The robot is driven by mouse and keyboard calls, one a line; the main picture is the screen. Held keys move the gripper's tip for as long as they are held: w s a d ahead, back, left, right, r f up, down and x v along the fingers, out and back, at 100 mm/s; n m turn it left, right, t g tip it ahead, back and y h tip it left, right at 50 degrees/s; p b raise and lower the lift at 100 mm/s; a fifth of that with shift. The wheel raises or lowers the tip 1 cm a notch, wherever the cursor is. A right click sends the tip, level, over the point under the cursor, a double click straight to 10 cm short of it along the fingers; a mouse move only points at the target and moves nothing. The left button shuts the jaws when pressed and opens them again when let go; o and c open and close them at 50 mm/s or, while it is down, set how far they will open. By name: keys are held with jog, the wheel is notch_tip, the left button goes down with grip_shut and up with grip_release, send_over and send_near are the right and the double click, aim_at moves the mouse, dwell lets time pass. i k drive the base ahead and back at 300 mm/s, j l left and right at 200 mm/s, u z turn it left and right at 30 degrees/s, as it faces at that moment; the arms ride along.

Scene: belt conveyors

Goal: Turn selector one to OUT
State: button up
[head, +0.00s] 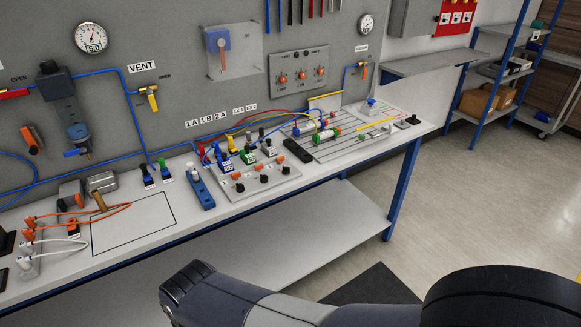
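A grey panel (298,54) on the wall board carries three orange knobs; the leftmost knob is at the panel's left (283,79). A second grey plate (222,183) on the bench carries three black knobs along its front, the left one (240,187) nearest me. The lettering is too small to read, so I cannot tell which knob is selector one or where any knob points. My arm crosses the bottom of the head view, well in front of the bench. My gripper's fingers do not show.
The bench (150,235) holds valves with coloured hoses behind the black knobs, a blue device (200,190) to their left and orange cables (100,209) farther left. A lower shelf (300,217) runs beneath. Floor is clear at the right, before the blue rack (509,65).

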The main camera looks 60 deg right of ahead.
aim_at(240, 187)
jog(key=z, duration=1.45)
jog(key=u, duration=1.95)
jog(key=z, duration=1.95)
